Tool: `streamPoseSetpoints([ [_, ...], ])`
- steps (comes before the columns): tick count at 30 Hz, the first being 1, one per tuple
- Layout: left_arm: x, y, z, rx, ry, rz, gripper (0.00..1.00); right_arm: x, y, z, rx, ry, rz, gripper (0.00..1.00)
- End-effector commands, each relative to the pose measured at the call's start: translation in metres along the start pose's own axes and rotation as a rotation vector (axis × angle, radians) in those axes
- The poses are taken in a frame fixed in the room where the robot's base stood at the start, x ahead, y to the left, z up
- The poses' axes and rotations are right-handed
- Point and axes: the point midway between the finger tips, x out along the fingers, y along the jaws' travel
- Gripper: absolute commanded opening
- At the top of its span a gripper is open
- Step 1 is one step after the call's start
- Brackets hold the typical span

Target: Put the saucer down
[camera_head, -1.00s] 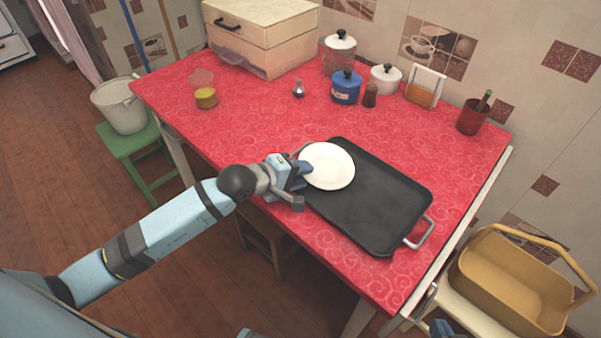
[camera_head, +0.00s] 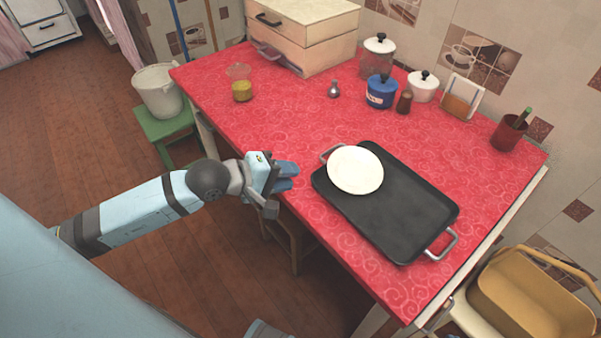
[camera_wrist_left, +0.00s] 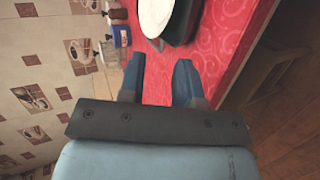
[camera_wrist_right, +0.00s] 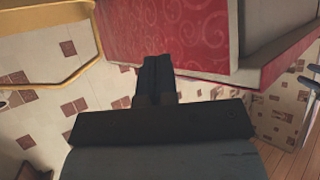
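The white saucer (camera_head: 355,170) lies on the black griddle tray (camera_head: 400,220), toward its far left end. It also shows at the top of the left wrist view (camera_wrist_left: 154,16). My left gripper (camera_head: 288,177) is at the table's front edge, left of the saucer and apart from it. Its two blue fingers are spread with nothing between them, as the left wrist view (camera_wrist_left: 162,80) shows. My right gripper (camera_wrist_right: 156,62) shows only in its own wrist view, with its dark fingers together and nothing seen between them.
The tray stands on a red patterned table (camera_head: 270,120). A blue pot (camera_head: 381,93), a white pot (camera_head: 422,88) and a brown shaker (camera_head: 404,102) stand at the back. A yellow basket (camera_head: 530,300) is at the lower right. The table's left middle is clear.

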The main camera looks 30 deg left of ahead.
Motion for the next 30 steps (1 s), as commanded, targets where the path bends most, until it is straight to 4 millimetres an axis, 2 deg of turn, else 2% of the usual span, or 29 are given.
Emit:
streamPoseSetpoints([
  [2, -0.003, 0.000, 0.005, -0.052, -0.020, 0.010, 0.31, 0.000, 0.000, 0.000, 0.000, 0.001, 0.000, 0.00],
  [4, -0.002, -0.001, 0.017, -0.178, -0.065, 0.036, 0.31, 0.000, 0.000, -0.001, 0.001, 0.002, 0.000, 0.00],
  [5, -0.002, 0.000, 0.023, -0.259, -0.092, 0.053, 0.31, 0.000, 0.000, -0.001, 0.001, 0.002, 0.000, 0.00],
  [8, -0.001, 0.004, 0.048, -0.642, -0.212, 0.122, 0.31, -0.001, 0.000, -0.002, 0.001, 0.004, 0.000, 0.00],
  [12, -0.006, 0.014, 0.069, -1.325, -0.393, 0.230, 0.31, -0.001, 0.000, -0.004, 0.001, 0.007, 0.000, 0.00],
  [16, -0.010, 0.014, 0.069, -1.978, -0.533, 0.320, 0.31, -0.001, 0.000, -0.004, 0.001, 0.007, 0.000, 0.00],
  [19, -0.011, 0.000, 0.062, -2.487, -0.619, 0.392, 0.31, -0.001, -0.001, -0.004, 0.001, 0.007, 0.000, 0.00],
  [22, -0.009, -0.025, 0.058, -2.998, -0.683, 0.470, 0.31, -0.001, -0.001, -0.004, 0.001, 0.007, 0.000, 0.00],
  [23, -0.008, -0.034, 0.058, 2.912, 0.645, -0.459, 0.31, -0.001, -0.001, -0.004, 0.001, 0.007, 0.000, 0.00],
  [27, -0.002, -0.083, 0.070, 2.257, 0.422, -0.375, 0.31, -0.001, -0.001, -0.004, 0.001, 0.007, 0.000, 0.00],
  [30, 0.002, -0.114, 0.089, 1.872, 0.298, -0.332, 0.31, -0.001, -0.001, -0.004, 0.001, 0.007, 0.000, 0.00],
])
